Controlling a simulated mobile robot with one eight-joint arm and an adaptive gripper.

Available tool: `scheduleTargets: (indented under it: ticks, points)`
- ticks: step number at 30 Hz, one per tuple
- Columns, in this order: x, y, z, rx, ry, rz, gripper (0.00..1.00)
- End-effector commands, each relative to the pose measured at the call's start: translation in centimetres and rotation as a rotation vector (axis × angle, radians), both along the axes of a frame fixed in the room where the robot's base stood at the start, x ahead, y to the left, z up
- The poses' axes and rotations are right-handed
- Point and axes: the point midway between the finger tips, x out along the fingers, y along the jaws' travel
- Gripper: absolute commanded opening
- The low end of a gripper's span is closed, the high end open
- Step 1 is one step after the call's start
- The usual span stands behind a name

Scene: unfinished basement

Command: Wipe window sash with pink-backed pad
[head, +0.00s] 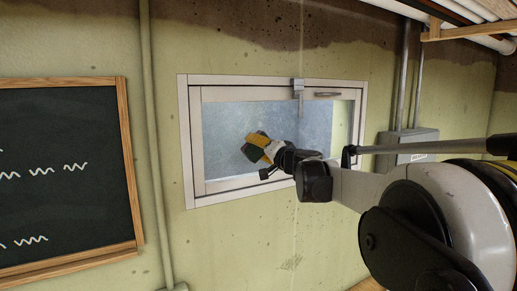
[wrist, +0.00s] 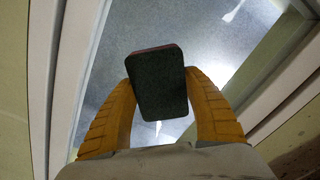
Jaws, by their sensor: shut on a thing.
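The window sash (head: 195,140) is a pale frame around a frosted, bluish pane (head: 225,118) in the wall, with a latch at its top edge. My gripper (head: 262,147) is in front of the pane's lower middle. In the wrist view my gripper (wrist: 160,95) has its two yellow fingers shut on the sides of a dark pad (wrist: 158,85). A thin reddish edge shows along the pad's top; the rest of its backing is hidden. The pad also shows dark at the fingertips in the head view (head: 252,152). I cannot tell whether it touches the pane.
A wood-framed chalkboard (head: 65,120) hangs left of the window, with a vertical pipe (head: 155,140) between them. A grey electrical box (head: 408,145) with conduits is on the wall to the right. Timber and pipes (head: 470,25) run overhead at upper right.

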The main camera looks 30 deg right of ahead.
Motion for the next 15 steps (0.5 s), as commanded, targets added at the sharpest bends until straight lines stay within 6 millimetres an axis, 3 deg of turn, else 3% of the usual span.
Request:
scheduleTargets:
  ticks: [10, 15]
  points:
    - [0.5, -0.1, 0.0, 0.0, 0.0, 0.0, 0.32]
    - [0.5, -1.1, 0.0, 0.0, 0.0, -0.001, 0.32]
